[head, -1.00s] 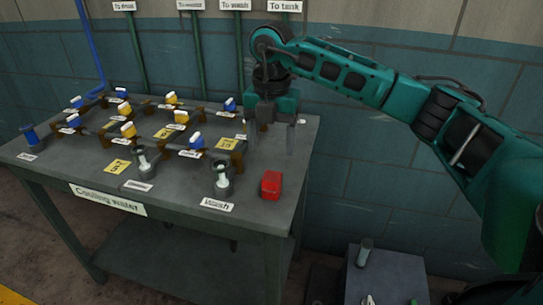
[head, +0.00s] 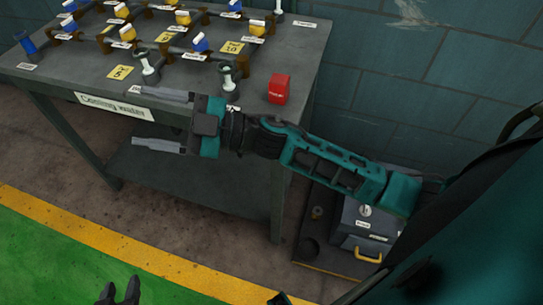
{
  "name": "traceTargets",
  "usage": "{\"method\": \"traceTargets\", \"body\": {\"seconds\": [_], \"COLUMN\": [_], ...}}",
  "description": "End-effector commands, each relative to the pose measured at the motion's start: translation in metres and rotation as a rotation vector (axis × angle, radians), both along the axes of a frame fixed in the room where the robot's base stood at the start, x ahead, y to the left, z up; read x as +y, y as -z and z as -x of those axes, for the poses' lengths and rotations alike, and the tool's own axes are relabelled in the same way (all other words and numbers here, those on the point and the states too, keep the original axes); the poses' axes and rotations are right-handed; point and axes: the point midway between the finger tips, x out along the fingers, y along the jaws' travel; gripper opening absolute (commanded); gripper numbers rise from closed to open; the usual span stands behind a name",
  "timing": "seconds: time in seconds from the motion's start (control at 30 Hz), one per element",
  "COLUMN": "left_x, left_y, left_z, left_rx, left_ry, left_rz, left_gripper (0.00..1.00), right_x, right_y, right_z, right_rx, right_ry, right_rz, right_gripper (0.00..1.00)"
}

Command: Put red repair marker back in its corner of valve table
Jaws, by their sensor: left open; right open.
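My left gripper (head: 119,288) is open and empty at the bottom edge, over the green floor, far from the table. Only its dark fingertips show.
Pipes with blue and yellow valves fill the table's back and left. Two grey-white fittings (head: 228,76) (head: 148,68) stand near the front edge. A grey box with a yellow handle (head: 368,256) sits on the floor at the right. A yellow stripe (head: 110,243) borders the green floor.

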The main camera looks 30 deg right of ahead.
Motion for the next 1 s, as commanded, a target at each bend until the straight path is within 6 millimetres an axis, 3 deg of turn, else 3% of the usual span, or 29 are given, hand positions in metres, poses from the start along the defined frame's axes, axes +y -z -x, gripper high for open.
{"method": "traceTargets", "body": {"seconds": [0.13,0.2,0.27,0.4,0.5,0.63,1.0], "left_x": [-0.001,-0.001,-0.001,-0.001,-0.001,-0.001,-0.001], "left_y": [0.0,0.0,0.0,0.0,0.0,0.0,-0.008], "left_z": [0.0,0.0,0.0,0.0,0.0,0.0,0.0], "left_rx": [0.0,0.0,0.0,0.0,0.0,0.0,0.001], "left_ry": [0.0,0.0,0.0,0.0,0.0,0.0,-0.001], "left_rz": [0.001,0.001,0.001,0.002,0.002,0.002,0.001], "left_gripper": [0.43,0.43,0.43,0.43,0.43,0.43,0.43], "right_x": [-0.047,-0.071,-0.091,-0.121,-0.131,-0.136,-0.137], "right_y": [0.062,0.102,0.139,0.209,0.238,0.254,0.248], "right_z": [-0.004,0.006,0.022,0.073,0.104,0.124,0.126], "right_rx": [0.302,0.469,0.614,0.911,1.05,1.134,1.141], "right_ry": [0.353,0.503,0.613,0.777,0.829,0.852,0.854], "right_rz": [-0.127,-0.137,-0.127,-0.074,-0.035,-0.011,-0.006], "right_gripper": [0.72,0.72,0.72,0.72,0.72,0.72,0.72]}}
